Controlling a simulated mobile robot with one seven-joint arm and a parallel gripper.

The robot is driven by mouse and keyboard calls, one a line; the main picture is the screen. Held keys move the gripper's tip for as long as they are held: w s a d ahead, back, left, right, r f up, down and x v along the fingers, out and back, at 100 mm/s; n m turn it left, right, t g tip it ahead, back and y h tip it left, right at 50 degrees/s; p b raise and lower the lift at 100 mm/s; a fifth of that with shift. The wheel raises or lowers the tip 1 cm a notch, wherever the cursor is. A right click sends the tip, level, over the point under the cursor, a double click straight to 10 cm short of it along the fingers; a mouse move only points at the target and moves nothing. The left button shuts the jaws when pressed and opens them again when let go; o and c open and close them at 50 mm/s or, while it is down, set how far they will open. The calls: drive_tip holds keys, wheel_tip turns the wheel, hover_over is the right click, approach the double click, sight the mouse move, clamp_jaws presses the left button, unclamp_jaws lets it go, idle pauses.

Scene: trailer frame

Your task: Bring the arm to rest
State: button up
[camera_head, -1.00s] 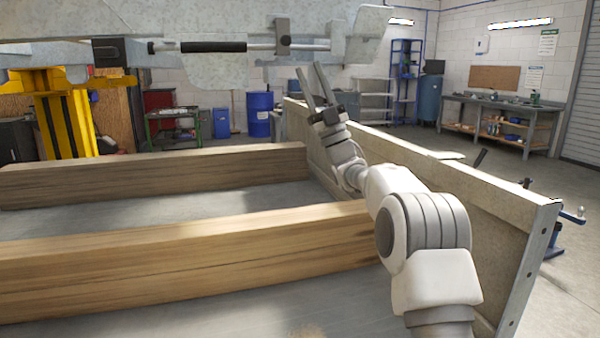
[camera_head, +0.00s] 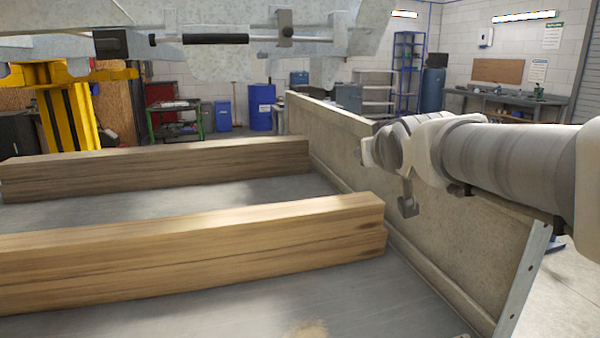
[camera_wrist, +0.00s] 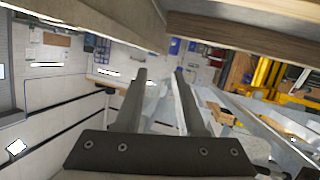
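My gripper (camera_wrist: 160,76) shows in the wrist view with its two dark fingers apart and nothing between them. In the head view my arm reaches in from the right edge, roughly level, above the grey side panel (camera_head: 440,235). Its wrist end is near the panel's upper edge, with a small dark part hanging below it. The fingers cannot be made out clearly in the head view. The wrist view looks upside down, with ceiling lamps low in the picture.
Two wooden beams (camera_head: 200,245) and (camera_head: 160,170) lie across the grey trailer floor (camera_head: 250,198), left of my arm. A galvanized metal frame (camera_head: 230,60) hangs overhead. A yellow lift (camera_head: 70,115), blue barrel (camera_head: 261,107) and workbench (camera_head: 500,104) stand behind.

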drive_tip(key=s+d+f+m+g, duration=0.1)
drive_tip(key=s+f+g, duration=0.3)
drive_tip(key=s+f, duration=0.7)
drive_tip(key=s+f+m+g, duration=0.1)
drive_tip(key=s+f+g, duration=0.55)
drive_tip(key=s, duration=0.95)
wheel_tip(320, 180, up, 19)
drive_tip(key=t+p, duration=0.1)
drive_tip(key=p, duration=1.9)
drive_tip(key=shift+d+t+p, duration=0.15)
drive_tip(key=shift+t+p, duration=0.2)
drive_tip(key=shift+p, duration=0.05)
drive_tip(key=shift+r, duration=0.1)
